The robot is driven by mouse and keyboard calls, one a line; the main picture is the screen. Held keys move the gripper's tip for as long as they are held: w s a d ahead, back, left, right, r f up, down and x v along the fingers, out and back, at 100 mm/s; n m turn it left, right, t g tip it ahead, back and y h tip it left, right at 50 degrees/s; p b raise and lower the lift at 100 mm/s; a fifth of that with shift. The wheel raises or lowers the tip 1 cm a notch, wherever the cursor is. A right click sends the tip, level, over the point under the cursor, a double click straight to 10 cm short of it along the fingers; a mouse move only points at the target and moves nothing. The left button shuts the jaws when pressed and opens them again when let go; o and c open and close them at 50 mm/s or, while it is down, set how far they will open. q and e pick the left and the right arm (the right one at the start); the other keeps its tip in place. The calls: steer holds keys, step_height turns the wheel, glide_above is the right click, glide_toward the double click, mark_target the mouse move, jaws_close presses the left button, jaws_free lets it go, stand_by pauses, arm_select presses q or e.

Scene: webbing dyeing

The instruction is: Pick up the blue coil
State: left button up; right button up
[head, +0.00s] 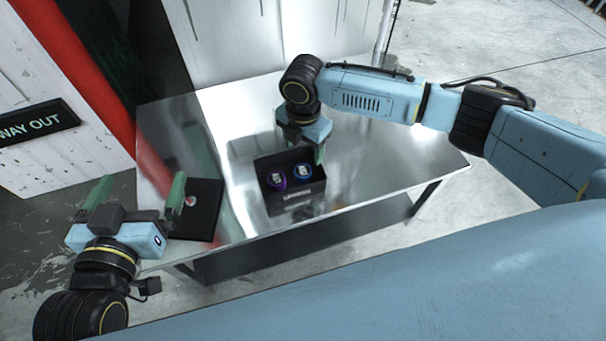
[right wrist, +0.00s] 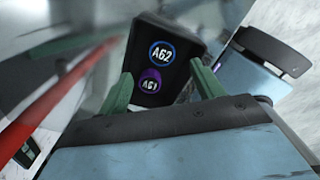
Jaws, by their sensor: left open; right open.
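The blue coil (head: 302,171) is a round coil with a blue rim and a white label in the middle. It sits in a black open box (head: 305,205) on the metal table, to the right of a purple coil (head: 276,180). In the right wrist view the blue coil (right wrist: 162,54) reads A62 and the purple coil (right wrist: 150,81) reads A61. My right gripper (head: 299,148) is open and empty above the back of the box, with green fingers pointing down. Its fingers (right wrist: 161,70) flank the coils in the wrist view. My left gripper (head: 141,184) is open and empty at the table's left.
The shiny metal table (head: 390,160) has free room to the right of the box. A white wall with a red post (head: 95,85) and a sign (head: 38,122) stands at the left.

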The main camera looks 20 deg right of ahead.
mark_target(303, 170)
step_height(303, 170, down, 3)
steer(key=shift+r+b, duration=0.1)
steer(key=shift+b, duration=0.5)
steer(key=shift+f, duration=0.4)
steer(key=shift+s+f+b, duration=0.2)
steer(key=shift+f+b, duration=0.95)
steer(key=shift+f, duration=0.05)
steer(key=shift+f+b, duration=0.75)
steer(key=shift+f, duration=0.5)
arm_select(q)
steer(key=s+r+t+h, duration=0.3)
steer(key=r+t, duration=0.7)
steer(key=r, duration=0.2)
steer(key=shift+s+d+r+t+h, duration=0.3)
steer(key=shift+d+r+t, duration=0.1)
steer(key=shift+d, duration=0.05)
arm_select(e)
steer(key=shift+c, duration=0.5)
steer(key=c, duration=1)
